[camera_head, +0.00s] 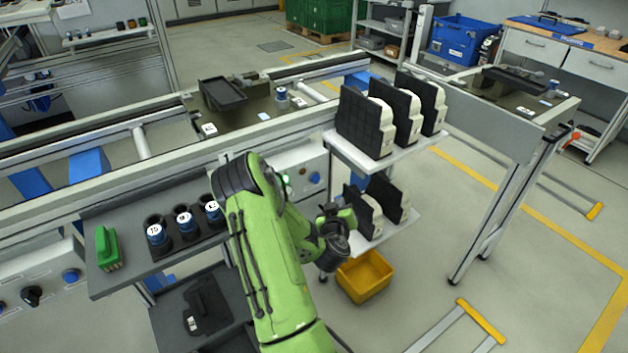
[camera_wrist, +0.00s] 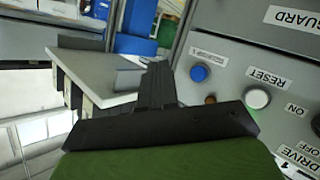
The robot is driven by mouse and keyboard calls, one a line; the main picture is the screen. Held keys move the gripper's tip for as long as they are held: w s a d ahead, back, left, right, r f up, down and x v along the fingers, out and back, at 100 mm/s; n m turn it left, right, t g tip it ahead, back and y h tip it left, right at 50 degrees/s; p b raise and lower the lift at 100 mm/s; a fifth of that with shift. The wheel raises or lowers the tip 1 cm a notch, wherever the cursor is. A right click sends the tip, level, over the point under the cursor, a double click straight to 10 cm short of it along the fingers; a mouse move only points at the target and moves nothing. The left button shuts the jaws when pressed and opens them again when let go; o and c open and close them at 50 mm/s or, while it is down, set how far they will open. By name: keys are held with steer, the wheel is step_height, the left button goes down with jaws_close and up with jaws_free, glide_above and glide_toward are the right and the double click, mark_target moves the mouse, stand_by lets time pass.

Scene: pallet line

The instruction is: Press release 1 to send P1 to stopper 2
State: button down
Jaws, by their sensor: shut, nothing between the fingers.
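In the wrist view a blue push button (camera_wrist: 199,73) sits on a grey panel, with a small label beside it that I cannot read. My gripper (camera_wrist: 157,72) is shut and empty, left of the button in that picture; it appears apart from it. In the head view a blue button (camera_head: 314,178) shows on the panel below the conveyor, right of my green arm. A pallet (camera_head: 258,108) with a black tray (camera_head: 222,93) and a blue-banded part (camera_head: 281,93) stands on the conveyor behind. Another pallet (camera_head: 545,103) is at the right end. I cannot read the pallet tags.
The wrist view shows a white RESET button (camera_wrist: 257,97) near the blue one. A rack with black-and-white units (camera_head: 366,122) stands right of the panel. A yellow bin (camera_head: 364,276) is below.

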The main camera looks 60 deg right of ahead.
mark_target(316, 179)
steer(key=w+d+p, duration=0.3)
steer(key=w, duration=0.4)
steer(key=shift+w+d+p, duration=0.15)
steer(key=shift+d+p, duration=0.15)
steer(key=shift+d, duration=0.05)
stand_by(1.6)
steer(key=shift+w+d, duration=0.2)
steer(key=shift+w, duration=0.15)
steer(key=shift+w+d, duration=0.2)
steer(key=shift+w, duration=0.25)
stand_by(0.9)
steer(key=shift+s, duration=0.1)
steer(key=shift+s+a+b, duration=0.4)
steer(key=shift+s+b, duration=0.1)
steer(key=shift+s, duration=0.2)
